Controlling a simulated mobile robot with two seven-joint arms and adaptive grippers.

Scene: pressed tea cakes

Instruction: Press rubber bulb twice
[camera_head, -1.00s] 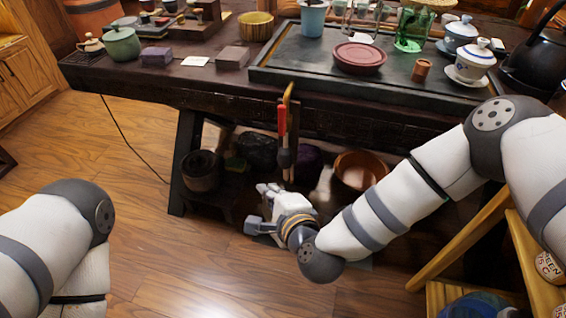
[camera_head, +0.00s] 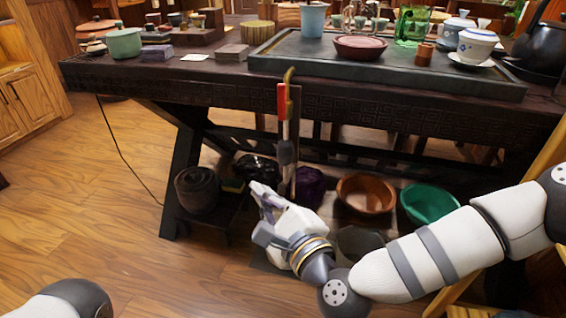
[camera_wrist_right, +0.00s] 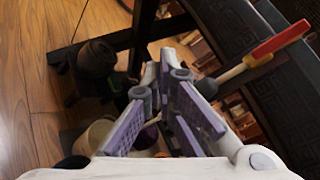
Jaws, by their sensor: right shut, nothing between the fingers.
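A red-handled piece (camera_head: 283,103) with a yellow hook hangs at the front edge of the dark table. A dark grey bulb (camera_head: 286,153) is at its lower end; in the right wrist view the bulb (camera_wrist_right: 207,88) is just right of my fingers, on a pale stem below the red handle (camera_wrist_right: 278,43). My right gripper (camera_head: 262,192) is below and slightly left of the bulb. Its purple-padded fingers are shut and empty (camera_wrist_right: 159,76). I cannot tell whether a finger touches the bulb. My left gripper is out of view; only my left arm shows at the bottom left.
The dark table (camera_head: 200,87) carries a tea tray (camera_head: 300,62) with cups and a kettle. Beneath it are a dark pot (camera_head: 197,190), a brown bowl (camera_head: 366,194) and a green bowl (camera_head: 430,203).

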